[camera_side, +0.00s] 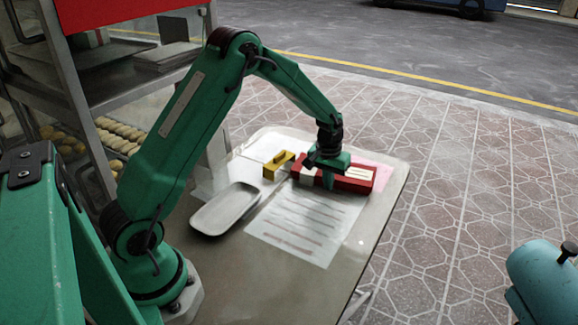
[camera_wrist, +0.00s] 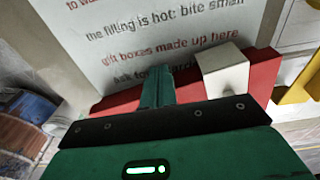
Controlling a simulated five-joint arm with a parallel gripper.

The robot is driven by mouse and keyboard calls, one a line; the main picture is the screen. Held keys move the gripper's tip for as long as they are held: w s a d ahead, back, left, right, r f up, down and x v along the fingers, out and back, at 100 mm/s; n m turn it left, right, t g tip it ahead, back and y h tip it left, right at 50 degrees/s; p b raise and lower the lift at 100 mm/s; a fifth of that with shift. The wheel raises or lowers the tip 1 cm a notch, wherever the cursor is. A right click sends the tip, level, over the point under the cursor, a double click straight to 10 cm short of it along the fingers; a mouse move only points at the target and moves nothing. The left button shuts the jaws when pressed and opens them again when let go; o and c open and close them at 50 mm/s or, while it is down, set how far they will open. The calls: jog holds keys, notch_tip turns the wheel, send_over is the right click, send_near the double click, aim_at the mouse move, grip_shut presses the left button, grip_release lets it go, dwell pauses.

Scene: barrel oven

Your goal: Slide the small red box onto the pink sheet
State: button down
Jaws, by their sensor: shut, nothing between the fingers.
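Red also continues left of my gripper; I cannot tell whether that is the same piece. The pink sheet (camera_side: 384,172) shows beside the box's right end; how much lies under the box is hidden. My gripper (camera_side: 329,186) points down, shut and empty, at the box's near side; contact is unclear. In the wrist view my fingers (camera_wrist: 156,88) stand before a red surface (camera_wrist: 262,76), beside a white block (camera_wrist: 222,74).
A white block (camera_side: 307,175) and a yellow piece (camera_side: 279,165) sit left of my gripper. A printed white sheet (camera_side: 305,222) lies in front, with a pale tray (camera_side: 225,209) to its left. The table's right edge (camera_side: 388,215) is close to the box.

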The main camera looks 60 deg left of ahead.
jog(key=shift+w+a, duration=0.3)
jog(key=shift+w, duration=0.25)
jog(key=shift+w+a, duration=0.25)
jog(key=shift+w, duration=0.25)
jog(key=shift+w+a, duration=0.15)
jog(key=shift+w, duration=0.15)
jog(key=shift+w+a, duration=0.3)
jog(key=shift+w, duration=0.35)
jog(key=shift+w+a, duration=0.3)
jog(key=shift+w, duration=0.3)
jog(key=shift+s+d, duration=0.1)
jog(key=shift+s, duration=0.1)
jog(key=shift+s+d, duration=0.15)
jog(key=shift+s, duration=0.15)
jog(key=shift+r, duration=0.2)
jog(key=shift+r, duration=3.8)
